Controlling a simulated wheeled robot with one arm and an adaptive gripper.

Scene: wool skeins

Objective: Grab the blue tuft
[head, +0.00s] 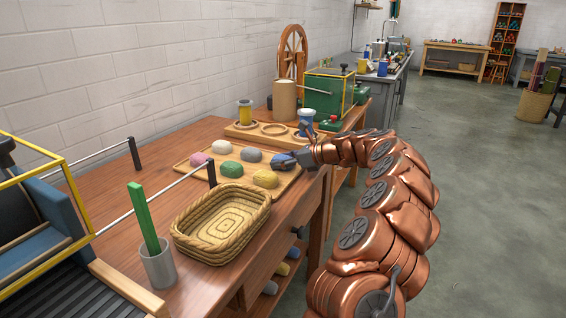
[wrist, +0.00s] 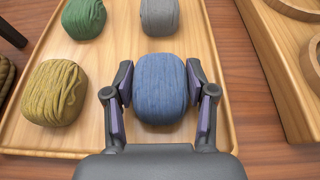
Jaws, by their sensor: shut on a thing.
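The blue tuft (wrist: 160,90) is a rounded bundle of blue wool at the near edge of a wooden tray (wrist: 82,140). In the wrist view my gripper (wrist: 161,88) has one finger on each side of it and is shut on it. It looks to be at the tray, and I cannot tell whether it is lifted. In the head view my gripper (head: 292,160) is at the tray's right end, and the blue tuft (head: 280,160) is partly hidden by it.
Grey (wrist: 159,17), green (wrist: 84,18) and olive-yellow (wrist: 54,92) tufts lie close by on the tray. A woven basket (head: 222,224) stands in front. A wooden holder (head: 245,133) with round recesses lies behind. A metal cup (head: 158,268) holds a green bar.

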